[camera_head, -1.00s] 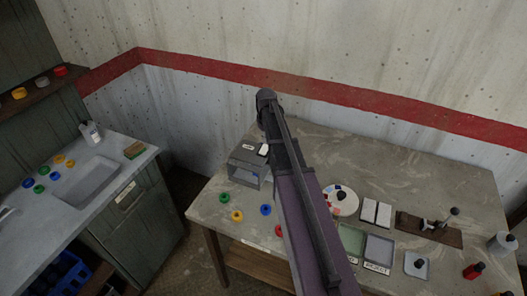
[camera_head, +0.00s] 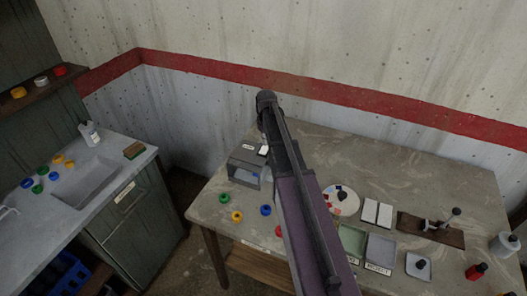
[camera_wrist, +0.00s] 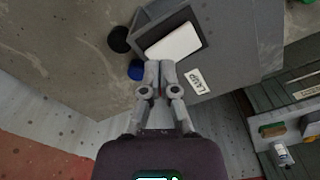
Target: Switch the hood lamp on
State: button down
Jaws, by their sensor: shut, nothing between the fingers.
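The grey hood (camera_head: 243,172) is a small box with an open front at the left back of the worktable. A white switch plate (camera_head: 263,150) shows on its top, close to my arm. In the wrist view the hood (camera_wrist: 232,40) fills the upper middle. The white switch (camera_wrist: 173,41) sits tilted in a dark frame, with a LAMP label (camera_wrist: 197,82) beside it. My gripper (camera_wrist: 161,66) is shut and empty, its fingertips at the near edge of the switch; I cannot tell whether they touch. In the head view the fingers are hidden by my arm. The lamp itself is not visible.
Coloured rings (camera_head: 237,216) lie in front of the hood. A sink counter (camera_head: 135,170) stands left across a gap. The wall is behind.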

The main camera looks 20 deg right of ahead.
jog(key=shift+f+b, duration=0.65)
jog(key=shift+f, duration=0.05)
dwell(0.5)
jog(key=shift+r, duration=0.1)
jog(key=shift+r+p, duration=3.45)
jog(key=shift+p, duration=0.1)
jog(key=shift+s+a+f, duration=0.1)
jog(key=shift+s+a, duration=0.1)
jog(key=shift+s, duration=0.1)
jog(key=s+a+f+m+b, duration=0.1)
jog(key=s+a+f+b, duration=0.1)
jog(key=s+a, duration=0.5)
jog(key=s+a+f+m+b, duration=0.2)
jog(key=s+a, duration=0.6)
jog(key=s, duration=0.6)
jog(key=shift+a+f+b, duration=0.15)
jog(key=shift+f+b, duration=0.15)
jog(key=shift+b, duration=0.1)
